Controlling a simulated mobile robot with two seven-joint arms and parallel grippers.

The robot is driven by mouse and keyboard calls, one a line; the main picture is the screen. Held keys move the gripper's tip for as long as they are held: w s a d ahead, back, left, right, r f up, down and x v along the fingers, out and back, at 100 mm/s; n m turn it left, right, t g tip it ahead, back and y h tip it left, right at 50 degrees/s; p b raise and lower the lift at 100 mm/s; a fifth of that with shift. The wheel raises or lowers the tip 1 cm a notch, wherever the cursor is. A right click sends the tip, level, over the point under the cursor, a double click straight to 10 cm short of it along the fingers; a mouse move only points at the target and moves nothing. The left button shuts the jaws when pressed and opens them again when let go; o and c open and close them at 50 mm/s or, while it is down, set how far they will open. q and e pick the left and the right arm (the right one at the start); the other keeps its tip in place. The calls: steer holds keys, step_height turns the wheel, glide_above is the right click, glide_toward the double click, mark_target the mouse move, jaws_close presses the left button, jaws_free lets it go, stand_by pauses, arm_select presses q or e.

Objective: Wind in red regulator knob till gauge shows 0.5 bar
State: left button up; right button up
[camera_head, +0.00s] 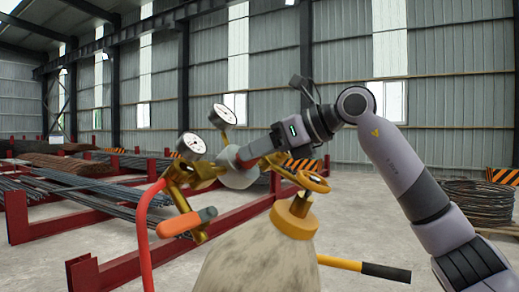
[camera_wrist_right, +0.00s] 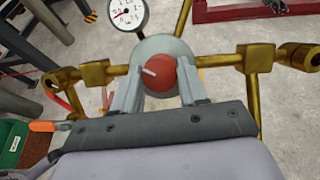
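The red regulator knob (camera_wrist_right: 166,74), with a pale bar mark on its face, sits in front of the round grey regulator body (camera_wrist_right: 160,47) in the right wrist view. My right gripper (camera_wrist_right: 160,88) has a finger on each side of the knob, seemingly pressed on it. My left gripper is out of view.
The regulator is on a cylinder (camera_head: 260,262) with a brass valve wheel (camera_head: 312,181). A red hose (camera_head: 145,240) and an orange-handled torch (camera_head: 186,222) hang at the left. A yellow-and-black bar (camera_head: 365,268) sticks out right. Red racks (camera_head: 120,268) with steel bars stand behind.

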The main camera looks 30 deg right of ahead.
steer(key=shift+s+a+r+m+t+h+p, duration=0.1)
steer(key=shift+m+t+h+p, duration=0.3)
steer(key=shift+m, duration=1.25)
steer(key=shift+m+t+h, duration=0.1)
steer(key=shift+m+h, duration=0.5)
steer(key=shift+m, duration=1.05)
steer(key=o, duration=1)
steer(key=shift+o, duration=0.2)
steer(key=v, duration=0.7)
steer(key=shift+b, duration=0.35)
